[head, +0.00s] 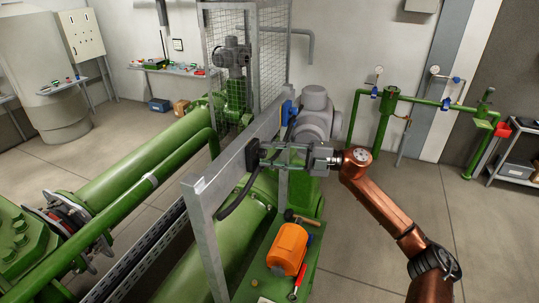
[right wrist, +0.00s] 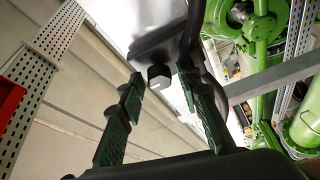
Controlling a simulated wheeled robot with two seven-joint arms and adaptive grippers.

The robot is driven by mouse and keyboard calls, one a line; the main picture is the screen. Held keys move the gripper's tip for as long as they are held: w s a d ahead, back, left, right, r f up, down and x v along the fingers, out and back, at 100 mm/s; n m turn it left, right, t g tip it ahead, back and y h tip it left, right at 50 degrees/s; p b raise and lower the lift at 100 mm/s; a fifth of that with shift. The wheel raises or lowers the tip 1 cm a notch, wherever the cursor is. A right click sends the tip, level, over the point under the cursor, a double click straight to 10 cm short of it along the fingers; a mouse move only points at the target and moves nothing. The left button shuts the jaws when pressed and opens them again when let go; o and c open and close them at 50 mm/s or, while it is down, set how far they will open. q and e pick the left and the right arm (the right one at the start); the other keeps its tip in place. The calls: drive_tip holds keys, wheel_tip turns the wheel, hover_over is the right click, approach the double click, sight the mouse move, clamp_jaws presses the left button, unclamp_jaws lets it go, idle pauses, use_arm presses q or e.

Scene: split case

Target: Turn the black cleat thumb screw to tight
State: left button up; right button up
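The black cleat thumb screw (right wrist: 158,77) is a small dark knob in the right wrist view, below a dark block that looks like the cleat (right wrist: 160,42). In the head view the cleat (head: 252,154) is a black block on the grey metal rail; the screw cannot be made out there. My right gripper (head: 268,153) reaches the cleat from the right. In the right wrist view its green fingers (right wrist: 160,86) are apart, with the knob between their tips and gaps visible on both sides. My left gripper is not in view.
A black cable (head: 236,198) loops down from the cleat. The grey rail (head: 208,190) and a mesh cage (head: 272,55) stand close by. Below my right arm, an orange case (head: 288,248) and tools lie on a green surface. Open floor lies to the right.

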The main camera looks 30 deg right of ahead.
drive_tip(key=shift+o, duration=0.5)
drive_tip(key=v, duration=1.2)
drive_tip(key=shift+s, duration=0.1)
